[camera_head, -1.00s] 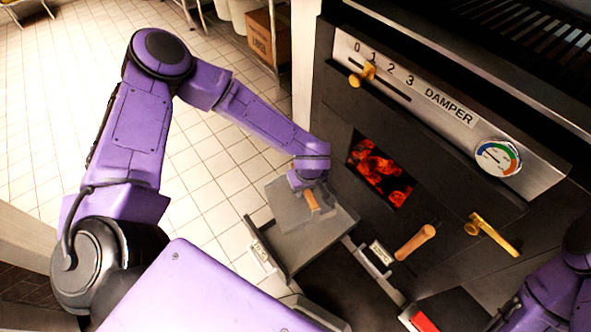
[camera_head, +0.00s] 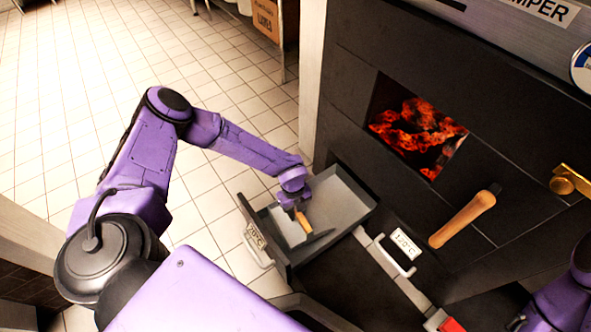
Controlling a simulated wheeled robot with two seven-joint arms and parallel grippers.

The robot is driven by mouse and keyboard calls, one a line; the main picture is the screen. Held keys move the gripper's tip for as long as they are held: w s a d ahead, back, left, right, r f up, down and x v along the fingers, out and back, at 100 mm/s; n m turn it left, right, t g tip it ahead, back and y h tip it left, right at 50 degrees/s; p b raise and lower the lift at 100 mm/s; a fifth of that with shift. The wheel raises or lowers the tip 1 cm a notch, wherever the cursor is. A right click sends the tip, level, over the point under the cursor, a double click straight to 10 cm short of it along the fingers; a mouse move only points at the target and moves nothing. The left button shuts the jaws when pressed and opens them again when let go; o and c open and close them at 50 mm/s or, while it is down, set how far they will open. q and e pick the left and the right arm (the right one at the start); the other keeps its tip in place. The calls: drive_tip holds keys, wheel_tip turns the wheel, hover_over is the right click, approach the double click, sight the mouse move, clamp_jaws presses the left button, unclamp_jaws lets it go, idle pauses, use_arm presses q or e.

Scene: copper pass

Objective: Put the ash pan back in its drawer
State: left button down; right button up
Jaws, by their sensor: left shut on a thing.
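The ash pan (camera_head: 343,203) shows as a light grey, shallow metal shape within the walls of the open drawer (camera_head: 281,258). Its short wooden handle (camera_head: 303,222) stands near the drawer front. My left gripper (camera_head: 298,207) is shut on this handle, low over the drawer. The gripper and forearm hide part of the pan, so I cannot tell whether it rests fully on the drawer floor. The drawer front carries a temperature label and a pale handle. My right gripper is out of view; only part of that arm shows at lower right.
The dark oven's firebox (camera_head: 416,134) glows behind the drawer. A wooden handle (camera_head: 463,218) and a brass knob (camera_head: 564,184) stick out from the oven. Another labelled handle (camera_head: 396,258) is right of the drawer. Tiled floor (camera_head: 70,110) lies open at left.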

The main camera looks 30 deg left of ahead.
sight(296, 223)
use_arm(q)
drive_tip(key=shift+f+n, duration=0.6)
drive_tip(key=shift+n, duration=0.1)
wheel_tip(296, 223, down, 6)
drive_tip(key=b, duration=0.5)
drive_tip(key=shift+f+b, duration=0.2)
drive_tip(key=shift+b, duration=0.2)
drive_tip(key=shift+f+b, duration=0.5)
drive_tip(key=shift+f, duration=0.1)
drive_tip(key=c, duration=0.8)
unclamp_jaws()
drive_tip(key=shift+a, duration=0.1)
